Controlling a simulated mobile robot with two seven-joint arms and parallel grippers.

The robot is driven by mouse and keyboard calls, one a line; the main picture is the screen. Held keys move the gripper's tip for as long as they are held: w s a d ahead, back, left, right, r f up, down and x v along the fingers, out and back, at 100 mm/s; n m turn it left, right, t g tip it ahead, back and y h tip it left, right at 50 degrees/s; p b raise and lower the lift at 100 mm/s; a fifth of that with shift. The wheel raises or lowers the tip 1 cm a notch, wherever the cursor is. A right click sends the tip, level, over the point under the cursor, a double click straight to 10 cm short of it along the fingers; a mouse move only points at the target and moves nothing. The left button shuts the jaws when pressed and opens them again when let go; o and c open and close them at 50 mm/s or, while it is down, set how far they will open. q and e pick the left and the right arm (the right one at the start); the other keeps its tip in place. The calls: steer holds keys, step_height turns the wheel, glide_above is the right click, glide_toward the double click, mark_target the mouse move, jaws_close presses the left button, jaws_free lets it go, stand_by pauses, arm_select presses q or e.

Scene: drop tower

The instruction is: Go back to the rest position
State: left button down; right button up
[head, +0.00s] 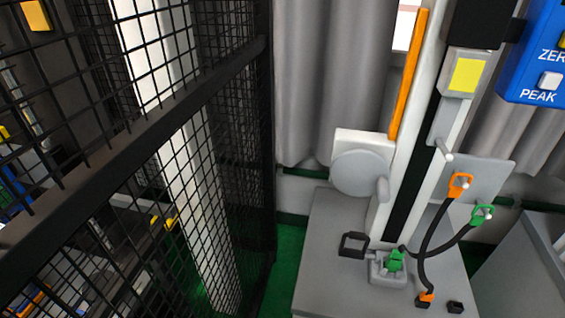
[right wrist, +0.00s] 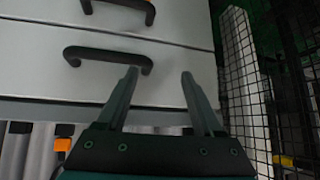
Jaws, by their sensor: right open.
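My right gripper (right wrist: 160,74) shows in the right wrist view. Its two fingers are apart with nothing between them. I cannot tell how far the fingers are from the drawer. Neither gripper shows in the head view. The drop tower (head: 405,165) stands upright on a grey base cabinet (head: 325,270) in the head view.
A black mesh fence (head: 262,150) fills the left of the head view. Orange (head: 460,184) and green (head: 482,214) cable ends rise beside the tower. A blue panel (head: 535,60) marked ZERO and PEAK hangs at top right. Green floor (head: 288,240) shows between fence and cabinet.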

steer(key=s+a+f+n+g, duration=0.15)
steer(key=s+f+g, duration=0.25)
steer(key=s+f, duration=0.75)
steer(key=s+d+f+g, duration=0.1)
steer(key=s+d+f, duration=0.1)
steer(key=s, duration=0.3)
steer(key=s+d+f+n+g, duration=0.1)
steer(key=s+d+f+g, duration=0.1)
steer(key=s+f, duration=0.2)
steer(key=shift+s+d+g, duration=0.15)
steer(key=shift+s+g, duration=0.15)
steer(key=shift+s, duration=0.45)
steer(key=shift+n, duration=0.25)
stand_by(1.3)
